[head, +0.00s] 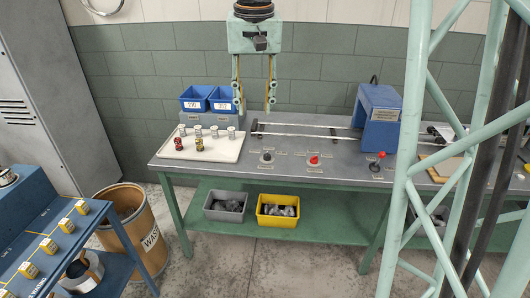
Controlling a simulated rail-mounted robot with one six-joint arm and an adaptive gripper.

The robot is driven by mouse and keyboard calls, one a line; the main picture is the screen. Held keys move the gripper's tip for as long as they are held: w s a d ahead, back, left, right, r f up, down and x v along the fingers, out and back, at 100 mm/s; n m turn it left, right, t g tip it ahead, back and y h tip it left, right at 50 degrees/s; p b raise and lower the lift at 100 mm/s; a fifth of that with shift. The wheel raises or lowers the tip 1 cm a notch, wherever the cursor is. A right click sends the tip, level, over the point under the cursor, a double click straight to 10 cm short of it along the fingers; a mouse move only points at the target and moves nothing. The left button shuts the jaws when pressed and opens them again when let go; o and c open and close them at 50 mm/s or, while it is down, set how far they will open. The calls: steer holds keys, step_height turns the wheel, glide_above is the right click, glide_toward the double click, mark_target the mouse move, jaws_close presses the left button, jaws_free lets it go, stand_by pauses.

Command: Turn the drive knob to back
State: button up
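Several controls sit along the front of the grey bench top. A black knob (266,157) is at the left, a red knob (314,160) is in the middle, and a red ball-topped lever (381,155) is at the right. Small labels lie around them, too small to read, so I cannot tell which one is the drive knob or where it points. My gripper (254,103) hangs above the back left of the bench. Its two fingers point down, wide apart, with nothing between them. It is apart from all the controls.
A blue machine housing (379,118) stands over two long rods. A white tray (201,147) with several small spools and two blue bins (209,99) are at the left. A pale green lattice frame (418,110) blocks the right side. The bench front around the knobs is clear.

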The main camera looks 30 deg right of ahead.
steer(key=w+d+f+m+g+p, duration=0.15)
steer(key=w+d+f, duration=0.25)
steer(key=w, duration=0.4)
steer(key=w+d+f+m+p, duration=0.1)
steer(key=w+d+f+p, duration=0.2)
steer(key=w, duration=0.5)
steer(key=m+p, duration=0.2)
steer(key=p, duration=0.1)
glide_above(267, 156)
steer(key=w, duration=0.2)
step_height(267, 156, down, 18)
steer(key=shift+w+f+g, duration=0.15)
steer(key=shift+g, duration=0.3)
steer(key=shift+s+d+f, duration=0.1)
steer(key=shift+f, duration=2.2)
steer(key=shift+s+d+f, duration=0.15)
steer(key=shift+f, duration=2.1)
steer(key=shift+s+d+f, duration=0.1)
steer(key=shift+f, duration=2.2)
steer(key=c, duration=0.8)
